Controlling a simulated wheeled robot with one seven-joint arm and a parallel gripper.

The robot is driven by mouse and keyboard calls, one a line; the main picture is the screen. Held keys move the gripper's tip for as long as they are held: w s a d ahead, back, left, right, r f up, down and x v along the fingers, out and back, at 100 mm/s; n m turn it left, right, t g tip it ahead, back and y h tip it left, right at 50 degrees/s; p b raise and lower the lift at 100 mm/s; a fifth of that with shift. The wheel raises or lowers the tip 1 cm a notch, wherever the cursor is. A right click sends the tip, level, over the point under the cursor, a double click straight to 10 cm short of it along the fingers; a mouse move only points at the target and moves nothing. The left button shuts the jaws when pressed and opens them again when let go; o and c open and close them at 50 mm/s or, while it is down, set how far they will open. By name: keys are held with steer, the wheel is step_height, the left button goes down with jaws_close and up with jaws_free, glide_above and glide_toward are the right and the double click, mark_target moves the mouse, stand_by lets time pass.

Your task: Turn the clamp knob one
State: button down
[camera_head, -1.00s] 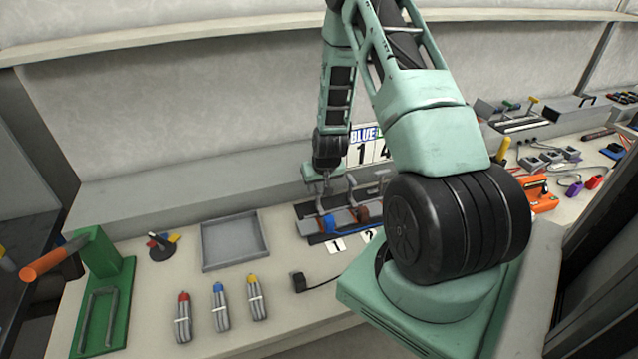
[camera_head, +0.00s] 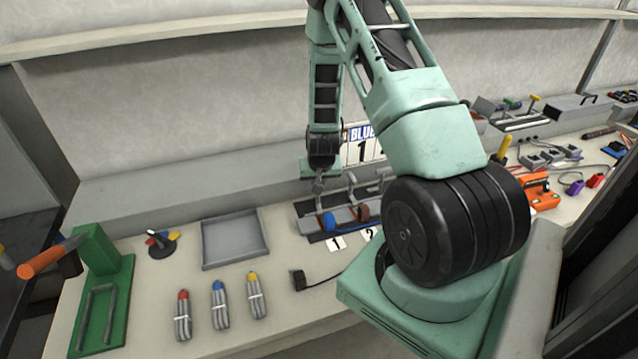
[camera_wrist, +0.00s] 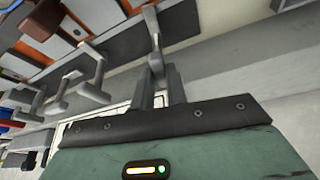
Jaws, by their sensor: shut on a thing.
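My gripper (camera_head: 318,184) is at the left end of the clamp fixture (camera_head: 312,236) on the bench. In the wrist view my gripper's fingers (camera_wrist: 160,88) are closed around the lower end of a grey clamp knob (camera_wrist: 153,35), which has a bar-like shape. In the head view this knob is small and partly hidden by the gripper. A blue part (camera_head: 329,222) and a brown part (camera_head: 362,214) sit in the fixture. Card 1 (camera_head: 337,243) lies in front of the blue part. More grey clamp handles (camera_wrist: 92,78) show at left in the wrist view.
A grey tray (camera_head: 236,240), a green stand (camera_head: 104,290) and several grey cylinders with coloured tips (camera_head: 220,305) are to the left. A black plug with a cable (camera_head: 300,280) lies in front of the fixture. A wall with a sign (camera_head: 362,145) rises behind.

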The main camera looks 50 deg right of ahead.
steer(key=m, duration=0.1)
steer(key=m+g, duration=0.1)
steer(key=m, duration=0.1)
steer(key=m+h+p, duration=0.1)
steer(key=shift+w+a+r+m, duration=0.15)
steer(key=shift+w+m, duration=0.1)
steer(key=shift+m, duration=0.05)
steer(key=shift+w+m+g+p, duration=0.15)
steer(key=shift+m+g+p, duration=0.6)
steer(key=shift+m, duration=1.1)
steer(key=shift+w+m+g+p, duration=0.15)
steer(key=shift+m+g+p, duration=0.55)
steer(key=shift+m, duration=1.1)
steer(key=shift+w+m+g+p, duration=0.15)
steer(key=shift+m+g+p, duration=0.6)
steer(key=shift+m, duration=1.1)
steer(key=c, duration=1.4)
jaws_free()
